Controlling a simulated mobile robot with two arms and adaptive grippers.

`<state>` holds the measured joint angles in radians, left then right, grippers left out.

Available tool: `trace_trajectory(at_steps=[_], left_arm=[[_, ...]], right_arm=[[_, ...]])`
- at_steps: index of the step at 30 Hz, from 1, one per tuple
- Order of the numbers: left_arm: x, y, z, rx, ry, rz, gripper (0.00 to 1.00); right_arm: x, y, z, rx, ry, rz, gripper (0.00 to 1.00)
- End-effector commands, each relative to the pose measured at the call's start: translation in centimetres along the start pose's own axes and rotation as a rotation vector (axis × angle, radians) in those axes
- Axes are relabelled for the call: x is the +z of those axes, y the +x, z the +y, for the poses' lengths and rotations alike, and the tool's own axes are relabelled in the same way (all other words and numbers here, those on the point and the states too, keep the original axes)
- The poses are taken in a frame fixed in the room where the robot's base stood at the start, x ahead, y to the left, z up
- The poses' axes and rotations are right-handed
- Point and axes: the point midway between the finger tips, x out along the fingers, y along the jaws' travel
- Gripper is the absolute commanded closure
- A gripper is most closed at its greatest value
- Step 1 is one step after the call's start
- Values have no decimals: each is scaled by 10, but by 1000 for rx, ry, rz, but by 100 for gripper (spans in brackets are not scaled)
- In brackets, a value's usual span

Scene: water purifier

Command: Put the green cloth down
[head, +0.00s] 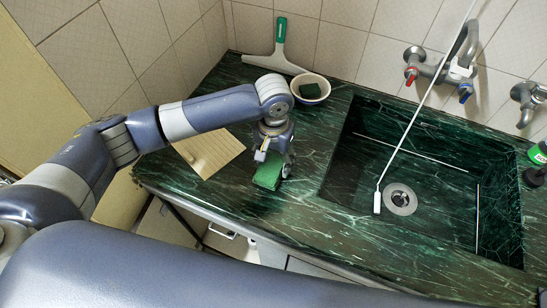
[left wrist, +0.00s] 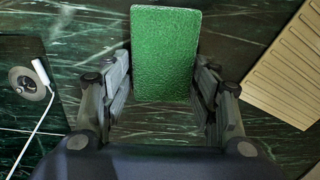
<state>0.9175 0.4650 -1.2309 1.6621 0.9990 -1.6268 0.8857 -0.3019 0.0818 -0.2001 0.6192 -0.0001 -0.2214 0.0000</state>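The green cloth (head: 268,170) is a thick, block-like rectangle low over the dark green counter, left of the sink. In the head view my left gripper (head: 274,160) is over it, pointing down, with a finger at its right side. In the left wrist view the green cloth (left wrist: 165,55) lies between the two fingers of my left gripper (left wrist: 164,65). Their tips meet its two long edges, so the gripper looks shut on it. I cannot tell whether its underside touches the counter. My right gripper is not in view.
A ribbed tan board (head: 210,150) lies left of the cloth. The sink (head: 430,185) holds a thin white rod. The counter's front edge is close.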

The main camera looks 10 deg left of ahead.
Motion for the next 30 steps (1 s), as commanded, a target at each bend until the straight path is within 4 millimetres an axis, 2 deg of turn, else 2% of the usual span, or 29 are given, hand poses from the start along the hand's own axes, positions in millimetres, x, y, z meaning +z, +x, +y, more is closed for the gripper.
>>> trace_trajectory(at_steps=[1, 2, 12, 16, 20, 30], left_arm=[[0, 0, 0, 0, 0, 0, 31], [0, 0, 0, 0, 0, 0, 26], [0, -1, 0, -1, 0, 1, 26], [-1, -9, 0, 0, 0, 2, 26], [-1, -31, 0, 1, 1, 4, 26], [-1, -101, 1, 1, 1, 3, 26]], right_arm=[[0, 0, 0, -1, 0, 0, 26], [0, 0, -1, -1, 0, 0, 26], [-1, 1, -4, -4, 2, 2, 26], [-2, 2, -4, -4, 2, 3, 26], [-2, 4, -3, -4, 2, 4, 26], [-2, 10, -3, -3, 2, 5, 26]])
